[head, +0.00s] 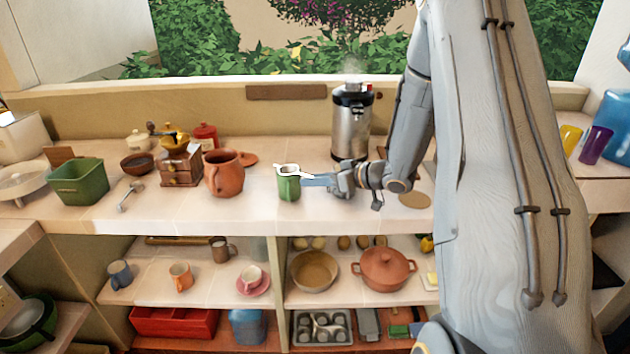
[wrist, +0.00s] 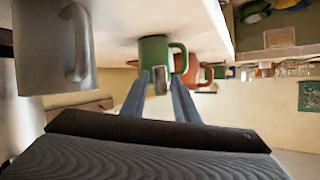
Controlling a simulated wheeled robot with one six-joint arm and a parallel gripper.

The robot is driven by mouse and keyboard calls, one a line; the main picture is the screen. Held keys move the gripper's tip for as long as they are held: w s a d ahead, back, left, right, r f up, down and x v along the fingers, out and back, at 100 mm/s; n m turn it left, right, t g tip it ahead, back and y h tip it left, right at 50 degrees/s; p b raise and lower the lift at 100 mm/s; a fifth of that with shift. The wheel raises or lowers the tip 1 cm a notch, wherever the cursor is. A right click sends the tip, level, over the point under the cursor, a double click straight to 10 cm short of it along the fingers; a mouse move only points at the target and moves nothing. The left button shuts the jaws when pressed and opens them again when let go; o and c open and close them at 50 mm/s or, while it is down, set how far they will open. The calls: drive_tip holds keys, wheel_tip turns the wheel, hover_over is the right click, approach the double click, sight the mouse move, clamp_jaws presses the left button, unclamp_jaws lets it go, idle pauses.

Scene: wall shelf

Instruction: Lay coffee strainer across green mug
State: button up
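The green mug (head: 288,188) stands upright on the counter near its middle; it also shows in the wrist view (wrist: 153,52), which sees the scene upside down. The pale coffee strainer (head: 286,170) lies across the mug's rim, its handle toward the right. In the wrist view a small grey end that looks like the strainer's handle (wrist: 160,82) shows between my fingertips. My gripper (head: 308,180) is just right of the mug, pointing left at it. Its two blue-grey fingers (wrist: 160,88) are apart, with gaps visible on both sides of the handle end.
An orange-brown pitcher (head: 223,175) stands left of the mug, with a coffee grinder (head: 181,165) beyond it. A steel urn (head: 351,125) stands behind my gripper. A green bin (head: 79,184) is at the left. The counter's front strip is mostly clear.

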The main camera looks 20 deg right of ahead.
drive_tip(key=b+v, duration=0.1)
drive_tip(key=v, duration=0.6)
drive_tip(key=shift+s+d+r+b, duration=0.2)
drive_tip(key=shift+s+b, duration=0.1)
drive_tip(key=shift+b, duration=0.1)
